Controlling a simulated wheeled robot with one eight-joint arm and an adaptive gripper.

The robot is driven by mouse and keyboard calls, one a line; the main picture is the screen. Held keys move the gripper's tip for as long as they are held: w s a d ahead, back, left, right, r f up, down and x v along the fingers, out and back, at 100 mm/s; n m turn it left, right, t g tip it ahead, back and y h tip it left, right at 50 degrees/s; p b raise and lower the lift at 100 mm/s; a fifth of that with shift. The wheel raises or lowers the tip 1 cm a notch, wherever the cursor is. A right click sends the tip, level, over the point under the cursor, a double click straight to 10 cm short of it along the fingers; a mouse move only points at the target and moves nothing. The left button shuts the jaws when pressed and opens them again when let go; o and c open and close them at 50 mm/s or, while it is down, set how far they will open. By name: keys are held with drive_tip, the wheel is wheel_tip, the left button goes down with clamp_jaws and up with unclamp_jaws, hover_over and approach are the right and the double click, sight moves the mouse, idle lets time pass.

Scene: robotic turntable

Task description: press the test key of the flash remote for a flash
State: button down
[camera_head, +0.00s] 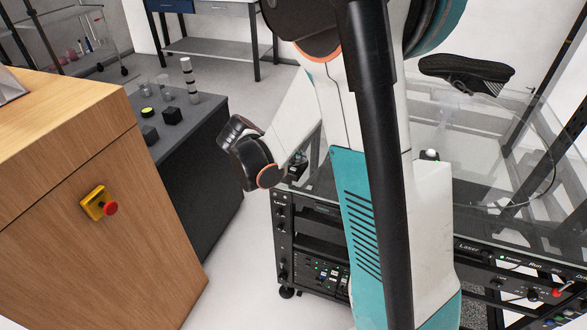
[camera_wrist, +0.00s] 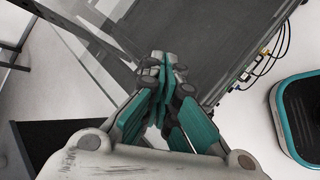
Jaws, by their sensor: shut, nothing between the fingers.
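My gripper (camera_wrist: 163,68) is shut and empty in the wrist view, its teal and grey fingers together. It points over a dark grey surface (camera_wrist: 190,35), and I see no contact with anything. In the head view I cannot make out its fingers; my own arm covers much of the middle. I cannot single out the flash remote or its test key for certain in either view. Small dark boxes stand on the dark bench at the left of the head view, among them a dark box (camera_head: 172,116) and one with a yellow-green top (camera_head: 147,112).
A wooden cabinet (camera_head: 70,200) with a red stop button (camera_head: 110,208) stands at the left. A black equipment rack (camera_head: 283,240) with switches stands beyond my arm, with clear panels (camera_head: 500,150) at the right. Cables (camera_wrist: 268,58) hang beside the dark surface. Floor (camera_head: 235,250) shows between cabinet and rack.

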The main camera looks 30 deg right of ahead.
sight(295, 170)
drive_tip(key=shift+f, duration=0.1)
idle(0.5)
drive_tip(key=shift+f+b, duration=0.3)
drive_tip(key=shift+b, duration=0.1)
drive_tip(key=shift+f+b, duration=0.3)
drive_tip(key=shift+f, duration=0.1)
idle(0.5)
drive_tip(key=shift+r, duration=0.1)
drive_tip(key=shift+r+p, duration=0.55)
drive_tip(key=shift+r, duration=0.2)
drive_tip(key=shift+r+p, duration=1.75)
drive_tip(key=shift+r, duration=0.7)
